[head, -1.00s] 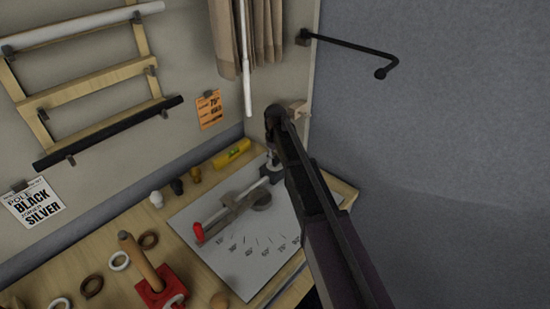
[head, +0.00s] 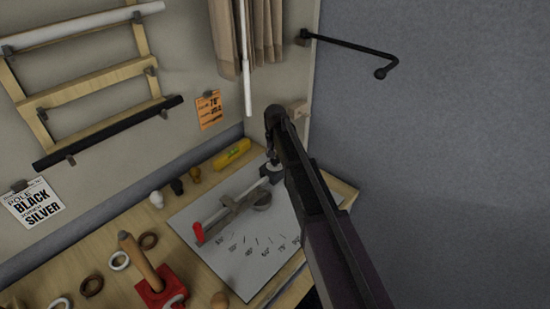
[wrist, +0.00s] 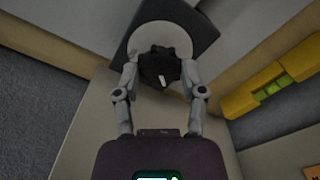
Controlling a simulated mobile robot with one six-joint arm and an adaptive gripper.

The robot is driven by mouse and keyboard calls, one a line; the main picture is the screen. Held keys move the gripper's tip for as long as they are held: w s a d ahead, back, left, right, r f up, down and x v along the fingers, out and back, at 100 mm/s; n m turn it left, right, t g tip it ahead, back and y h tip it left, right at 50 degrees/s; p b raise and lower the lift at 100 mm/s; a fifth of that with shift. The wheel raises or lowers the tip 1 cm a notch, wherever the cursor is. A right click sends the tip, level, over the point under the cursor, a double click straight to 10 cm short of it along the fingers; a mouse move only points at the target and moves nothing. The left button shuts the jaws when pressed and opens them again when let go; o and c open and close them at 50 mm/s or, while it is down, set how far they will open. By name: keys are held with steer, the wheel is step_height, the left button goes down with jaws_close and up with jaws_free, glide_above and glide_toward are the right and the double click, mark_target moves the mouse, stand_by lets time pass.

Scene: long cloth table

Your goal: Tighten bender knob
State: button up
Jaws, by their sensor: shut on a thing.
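The bender is a pale plate (head: 245,275) with angle marks, lying on the wooden bench. A lever with a red grip (head: 197,232) and a silver rod lie across it. At the plate's back right corner is a dark clamp block (head: 268,180). In the wrist view a black knob (wrist: 160,68) with a white mark sits over a pale disc (wrist: 142,38) on the dark block. My gripper (wrist: 160,80) is shut on the knob, one finger on each side. In the head view my arm hides most of the knob.
A yellow level (head: 232,154) lies behind the plate and also shows in the wrist view (wrist: 270,88). A red block with a wooden handle (head: 160,290) and several rings stand front left. A wall rack (head: 85,80) and black hooked rod (head: 350,45) are above.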

steer(key=m, duration=0.5)
steer(key=shift+m, duration=0.3)
steer(key=m, duration=0.5)
steer(key=shift+m, duration=0.4)
steer(key=o, duration=1.1)
steer(key=shift+o, duration=0.2)
steer(key=shift+n, duration=0.4)
